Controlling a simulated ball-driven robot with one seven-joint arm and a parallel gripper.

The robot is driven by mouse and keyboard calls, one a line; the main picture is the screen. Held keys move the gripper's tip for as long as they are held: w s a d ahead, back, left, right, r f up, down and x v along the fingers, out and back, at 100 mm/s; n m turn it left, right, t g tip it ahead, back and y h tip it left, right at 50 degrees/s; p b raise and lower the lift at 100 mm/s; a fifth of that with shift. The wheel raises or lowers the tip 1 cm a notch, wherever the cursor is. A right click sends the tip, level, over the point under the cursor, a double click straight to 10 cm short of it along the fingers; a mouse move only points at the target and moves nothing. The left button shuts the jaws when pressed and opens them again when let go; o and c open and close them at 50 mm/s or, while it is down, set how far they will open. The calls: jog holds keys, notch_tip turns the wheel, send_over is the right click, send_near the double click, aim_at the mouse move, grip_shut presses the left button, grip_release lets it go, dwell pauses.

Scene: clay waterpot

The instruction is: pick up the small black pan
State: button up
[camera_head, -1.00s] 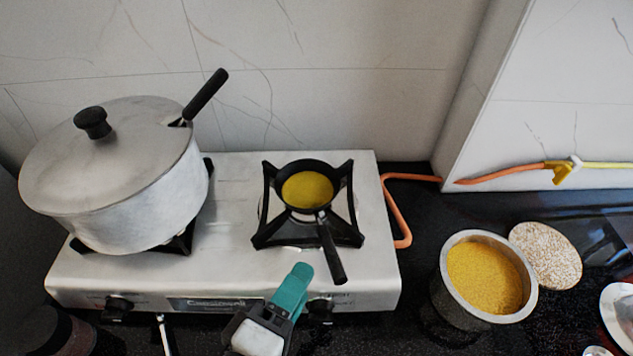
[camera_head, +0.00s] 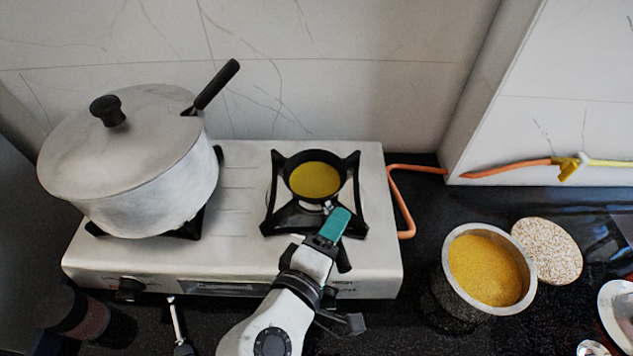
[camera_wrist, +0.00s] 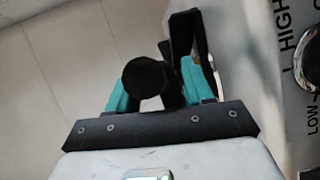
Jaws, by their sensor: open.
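The small black pan (camera_head: 291,188) sits on the right burner of the stove, with yellow liquid in it. Its black handle (camera_head: 343,262) points toward the front of the stove and is partly hidden by my gripper. My gripper (camera_head: 338,222) is open, its teal fingers over the handle just in front of the pan. In the wrist view the round end of the handle (camera_wrist: 143,77) appears between the two teal fingers (camera_wrist: 153,88). I cannot tell whether the fingers touch it.
The stove (camera_head: 240,190) carries a large lidded metal pot (camera_head: 150,205) on its left burner. A black burner stand (camera_head: 270,222) holds the pan. A metal pot of yellow grain (camera_head: 450,285) and a speckled round disc (camera_head: 547,250) lie to the right. An orange hose (camera_head: 404,205) runs beside the stove.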

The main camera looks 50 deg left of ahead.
grip_shut()
dwell(0.4)
jog(key=shift+r, duration=0.1)
